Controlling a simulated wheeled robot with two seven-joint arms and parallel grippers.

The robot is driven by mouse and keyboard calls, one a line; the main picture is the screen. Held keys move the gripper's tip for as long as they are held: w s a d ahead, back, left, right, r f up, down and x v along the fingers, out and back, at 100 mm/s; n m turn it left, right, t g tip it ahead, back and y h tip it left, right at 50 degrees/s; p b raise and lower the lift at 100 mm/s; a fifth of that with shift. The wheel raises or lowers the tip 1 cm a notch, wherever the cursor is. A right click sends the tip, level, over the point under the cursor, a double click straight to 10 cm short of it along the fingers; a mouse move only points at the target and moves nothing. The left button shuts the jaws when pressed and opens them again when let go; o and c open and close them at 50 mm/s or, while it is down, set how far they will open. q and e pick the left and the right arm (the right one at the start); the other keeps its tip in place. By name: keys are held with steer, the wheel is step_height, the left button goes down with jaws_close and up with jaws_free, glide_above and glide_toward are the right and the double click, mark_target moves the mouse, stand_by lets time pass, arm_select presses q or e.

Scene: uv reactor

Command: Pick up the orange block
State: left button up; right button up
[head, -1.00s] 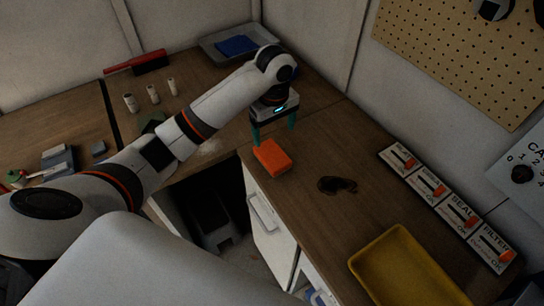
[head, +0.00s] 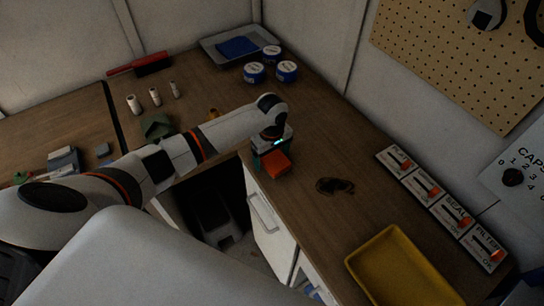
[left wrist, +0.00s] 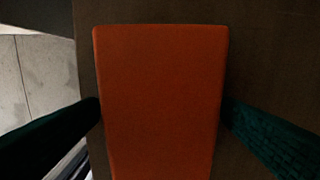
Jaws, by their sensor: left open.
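The orange block (head: 276,164) lies on the wooden counter near its inner edge, beside the white drawer front. My left gripper (head: 268,160) is down at the block, its fingers open on either side of it. In the left wrist view the orange block (left wrist: 160,100) fills the middle, with one dark green finger of my left gripper (left wrist: 162,110) at each side. The fingertips are very close to the block's sides; I cannot tell whether they touch. My right gripper does not show.
A yellow tray (head: 405,268) sits at the lower right. A dark object (head: 335,186) lies right of the block. Labelled switch panels (head: 440,205) line the wall side. Several blue-and-white cans (head: 255,72) stand behind. The counter edge drops to a dark gap at left.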

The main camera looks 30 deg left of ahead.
mark_target(272, 156)
arm_select(q)
steer(key=shift+c, duration=0.6)
steer(key=c, duration=1)
step_height(272, 156, up, 10)
steer(key=shift+b, duration=0.95)
